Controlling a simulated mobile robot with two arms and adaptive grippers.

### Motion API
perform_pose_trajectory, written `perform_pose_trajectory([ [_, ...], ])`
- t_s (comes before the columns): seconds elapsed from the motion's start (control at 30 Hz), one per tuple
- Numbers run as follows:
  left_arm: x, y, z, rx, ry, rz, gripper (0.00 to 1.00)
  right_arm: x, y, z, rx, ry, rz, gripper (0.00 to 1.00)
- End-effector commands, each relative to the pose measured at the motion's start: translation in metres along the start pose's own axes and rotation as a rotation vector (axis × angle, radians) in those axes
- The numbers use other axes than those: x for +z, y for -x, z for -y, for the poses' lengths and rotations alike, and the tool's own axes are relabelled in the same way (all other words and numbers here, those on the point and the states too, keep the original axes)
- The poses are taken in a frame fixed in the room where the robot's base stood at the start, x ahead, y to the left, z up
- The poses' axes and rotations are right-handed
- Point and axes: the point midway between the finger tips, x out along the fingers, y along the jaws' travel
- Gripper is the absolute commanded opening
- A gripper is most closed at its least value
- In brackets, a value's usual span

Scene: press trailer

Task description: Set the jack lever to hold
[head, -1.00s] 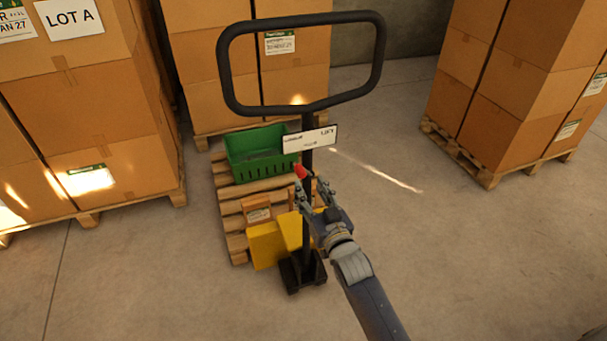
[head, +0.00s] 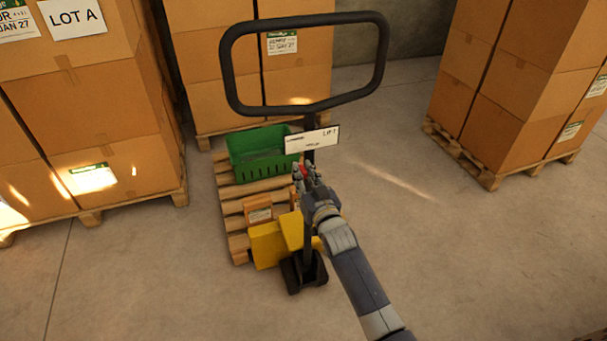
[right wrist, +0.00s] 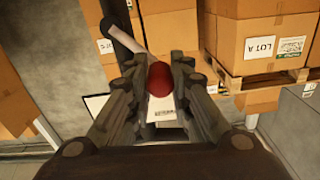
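The jack lever shows as a red knob (right wrist: 158,79) on a pale rod in the right wrist view. In the head view only a bit of the red knob (head: 301,171) shows, on the black handle post just below the label plate (head: 312,140). My right gripper (head: 308,174) is at the knob. My left gripper is not in view.
The pallet jack's black loop handle (head: 304,107) stands upright above the plate. Its yellow body (head: 268,245) is at a wooden pallet (head: 231,205) with a green crate (head: 262,165). Stacked cartons (head: 85,110) stand left, behind and right.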

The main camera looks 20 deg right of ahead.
Motion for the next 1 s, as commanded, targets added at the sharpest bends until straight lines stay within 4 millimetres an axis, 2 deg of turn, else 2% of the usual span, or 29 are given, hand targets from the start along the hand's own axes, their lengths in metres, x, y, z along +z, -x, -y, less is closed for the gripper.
perform_pose_trajectory([
  [0.47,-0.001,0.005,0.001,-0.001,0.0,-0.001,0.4,-0.004,0.0,-0.003,0.0,-0.057,0.0,0.0],
  [1.0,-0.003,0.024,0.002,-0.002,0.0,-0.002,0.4,-0.017,0.0,-0.027,0.0,-0.449,-0.003,0.0],
])
